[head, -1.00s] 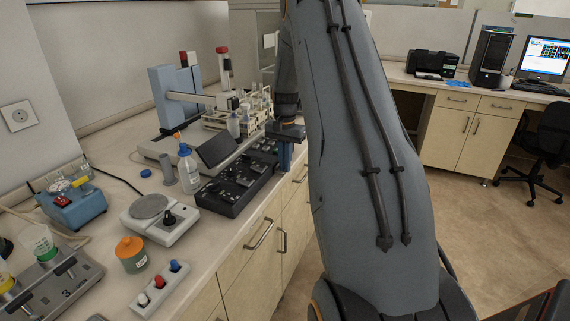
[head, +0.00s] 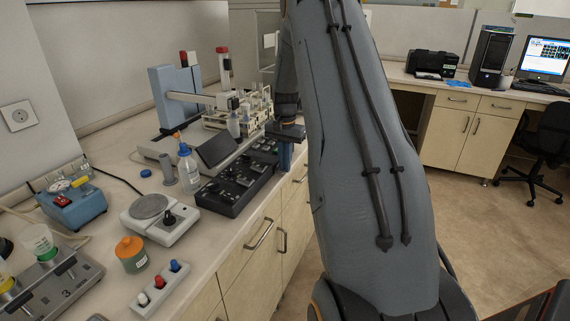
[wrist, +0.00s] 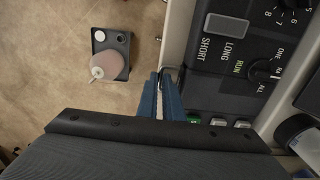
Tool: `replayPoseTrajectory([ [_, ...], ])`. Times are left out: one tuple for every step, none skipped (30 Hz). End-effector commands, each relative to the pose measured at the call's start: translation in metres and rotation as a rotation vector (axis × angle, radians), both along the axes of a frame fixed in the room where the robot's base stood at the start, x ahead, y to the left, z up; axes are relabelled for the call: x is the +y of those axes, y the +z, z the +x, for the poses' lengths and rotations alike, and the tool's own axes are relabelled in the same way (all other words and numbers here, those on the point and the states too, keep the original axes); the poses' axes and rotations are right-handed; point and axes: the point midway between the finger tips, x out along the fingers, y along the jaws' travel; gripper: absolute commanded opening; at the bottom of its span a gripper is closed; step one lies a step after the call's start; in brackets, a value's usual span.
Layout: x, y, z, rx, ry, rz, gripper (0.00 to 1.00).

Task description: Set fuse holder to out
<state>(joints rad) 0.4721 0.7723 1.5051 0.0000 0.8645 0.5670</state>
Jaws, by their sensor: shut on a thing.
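My gripper (head: 286,150) is at the front edge of the dark control panel (head: 238,180), at the right side of the bench. In the wrist view its two blue fingers (wrist: 160,92) are close together, beside the panel's front edge. A small dark part (wrist: 168,73) shows at the fingertips and looks like the fuse holder, mostly hidden by the fingers. The gripper appears shut on it. How far the holder stands out from the panel cannot be told.
The panel carries a dial (wrist: 265,71), a grey switch (wrist: 226,26) and several small buttons near my fingers. A wash bottle (head: 188,168), a round-plated device (head: 152,207) and an orange-lidded jar (head: 131,255) stand on the bench. Open floor lies in front of the cabinets.

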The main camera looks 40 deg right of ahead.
Motion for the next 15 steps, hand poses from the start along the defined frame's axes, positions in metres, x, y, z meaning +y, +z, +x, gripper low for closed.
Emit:
replayPoseTrajectory([
  [0.000,0.001,0.000,-0.001,-0.002,0.000,0.00],
  [0.000,0.001,0.000,-0.001,-0.002,0.000,0.00],
  [0.000,0.001,0.000,-0.001,-0.002,0.000,0.00],
  [0.000,0.001,0.000,-0.001,-0.002,0.000,0.00],
  [0.000,0.001,0.000,-0.001,-0.002,0.000,0.00],
  [0.000,0.001,0.000,-0.001,-0.002,0.000,0.00],
  [0.000,0.001,0.000,-0.001,-0.002,0.000,0.00],
  [0.000,0.001,0.000,-0.001,-0.002,0.000,0.00],
  [0.000,0.001,0.000,-0.001,-0.002,0.000,0.00],
  [0.000,0.001,0.000,-0.001,-0.002,0.000,0.00],
  [-0.001,0.001,0.000,-0.001,-0.003,0.000,0.00],
  [-0.002,0.001,-0.002,-0.001,-0.003,0.000,0.00],
  [-0.003,0.001,-0.004,-0.001,-0.003,0.000,0.00],
  [-0.005,0.002,-0.007,-0.001,-0.004,0.000,0.00],
  [-0.008,0.002,-0.012,0.000,-0.004,0.000,0.00],
])
